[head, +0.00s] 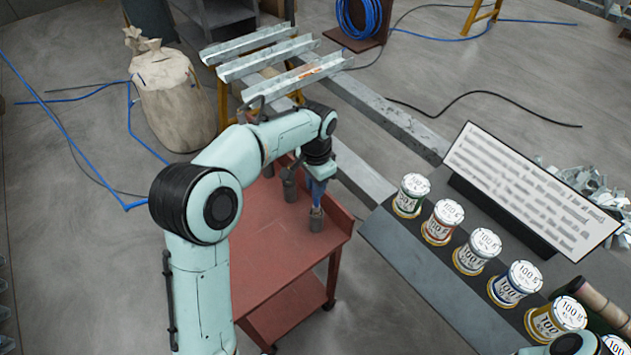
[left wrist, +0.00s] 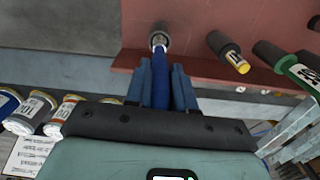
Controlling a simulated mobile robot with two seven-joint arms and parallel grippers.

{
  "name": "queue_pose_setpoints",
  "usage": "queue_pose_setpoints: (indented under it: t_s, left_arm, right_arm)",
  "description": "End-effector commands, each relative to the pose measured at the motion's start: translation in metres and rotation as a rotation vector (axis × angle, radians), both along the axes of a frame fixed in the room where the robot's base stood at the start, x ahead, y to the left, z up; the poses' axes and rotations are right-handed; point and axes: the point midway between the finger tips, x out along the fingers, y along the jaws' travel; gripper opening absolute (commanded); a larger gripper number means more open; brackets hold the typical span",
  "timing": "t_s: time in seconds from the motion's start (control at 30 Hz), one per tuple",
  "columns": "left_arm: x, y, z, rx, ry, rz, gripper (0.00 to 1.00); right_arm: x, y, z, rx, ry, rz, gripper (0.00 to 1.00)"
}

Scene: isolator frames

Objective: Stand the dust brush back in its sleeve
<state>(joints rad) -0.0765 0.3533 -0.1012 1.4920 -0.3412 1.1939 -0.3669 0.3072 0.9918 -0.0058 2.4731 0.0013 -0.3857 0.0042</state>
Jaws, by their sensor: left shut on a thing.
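My left gripper (head: 318,186) is shut on the blue handle of the dust brush (left wrist: 160,82), above the near right corner of the red cart (head: 265,240). The fingers (left wrist: 160,88) lie on both sides of the handle in the left wrist view. The brush points down, its pale lower part (head: 316,211) at the mouth of a grey sleeve (head: 316,224). The sleeve also shows in the left wrist view (left wrist: 160,28). I cannot tell how deep the brush sits; its lower end is hidden.
Two more grey holders (head: 290,187) stand on the cart behind the brush. In the left wrist view, yellow-ended (left wrist: 238,63) and green-ended things sit in them. A dark bench (head: 395,245) with several labelled tins and a sign (head: 530,190) is to the right.

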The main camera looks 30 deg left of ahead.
Motion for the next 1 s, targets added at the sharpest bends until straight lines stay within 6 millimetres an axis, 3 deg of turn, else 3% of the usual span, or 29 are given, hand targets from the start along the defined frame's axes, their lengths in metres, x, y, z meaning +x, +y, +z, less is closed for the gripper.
queue_pose_setpoints:
  t_s: [1.0]
  left_arm:
    - [0.000, 0.000, -0.052, 0.000, 0.001, 0.001, 0.00]
  right_arm:
    - [-0.019, 0.000, -0.027, 0.000, 0.021, 0.000, 0.43]
